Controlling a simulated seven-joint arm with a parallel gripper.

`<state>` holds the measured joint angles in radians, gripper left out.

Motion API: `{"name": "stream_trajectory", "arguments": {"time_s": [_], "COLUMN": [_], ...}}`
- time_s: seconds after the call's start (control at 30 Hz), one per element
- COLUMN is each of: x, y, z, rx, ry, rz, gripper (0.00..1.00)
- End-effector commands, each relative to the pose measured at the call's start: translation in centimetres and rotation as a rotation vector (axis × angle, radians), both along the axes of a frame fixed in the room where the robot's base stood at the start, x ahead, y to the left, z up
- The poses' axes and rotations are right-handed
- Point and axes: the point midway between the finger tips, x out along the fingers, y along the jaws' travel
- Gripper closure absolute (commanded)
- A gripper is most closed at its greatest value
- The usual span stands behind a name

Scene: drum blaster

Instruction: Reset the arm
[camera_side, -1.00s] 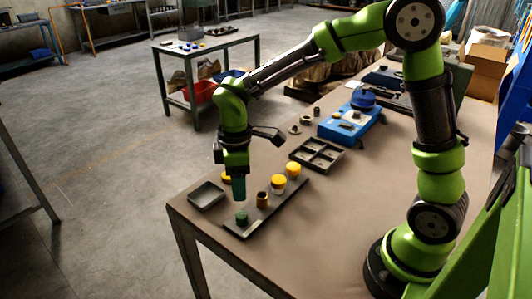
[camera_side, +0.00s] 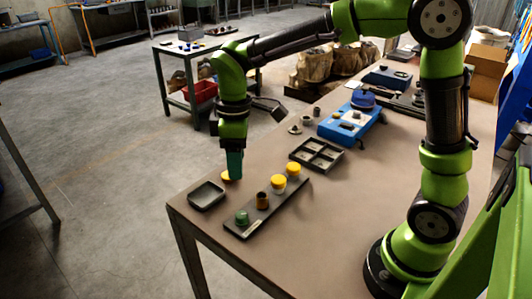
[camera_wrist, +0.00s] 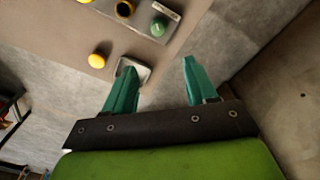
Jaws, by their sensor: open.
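My gripper (camera_side: 234,165) is in the air near the table's left edge, above and just behind the small grey tray (camera_side: 207,195). Its two teal fingers are apart with nothing between them in the wrist view (camera_wrist: 160,75). The grey tray also shows in the wrist view (camera_wrist: 133,70), partly behind the left finger. A yellow round piece (camera_side: 227,176) lies by the tray, partly hidden by the fingers in the side view; it is clear in the wrist view (camera_wrist: 97,60).
A dark strip (camera_side: 240,233) holds a green piece (camera_side: 242,217), a brown ring (camera_side: 262,200) and yellow-topped pieces (camera_side: 293,169). A divided black tray (camera_side: 316,155) and a blue device (camera_side: 351,126) stand farther back on the table. Open floor lies left of the table.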

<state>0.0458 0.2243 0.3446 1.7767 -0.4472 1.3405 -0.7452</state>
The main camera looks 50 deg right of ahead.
Motion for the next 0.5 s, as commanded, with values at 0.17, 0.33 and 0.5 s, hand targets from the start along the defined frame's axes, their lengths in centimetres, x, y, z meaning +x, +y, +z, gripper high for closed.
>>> {"name": "stream_trajectory", "arguments": {"time_s": [0.17,0.33,0.5], "x": [-3.0,-6.3,-10.2], "y": [-1.7,-3.6,-5.4], "z": [0.5,2.2,3.8], "rx": [0.044,0.130,0.281], "ry": [-0.074,-0.184,-0.307], "rz": [-0.301,-0.586,-0.861], "gripper": [0.43,0.43,0.43]}}
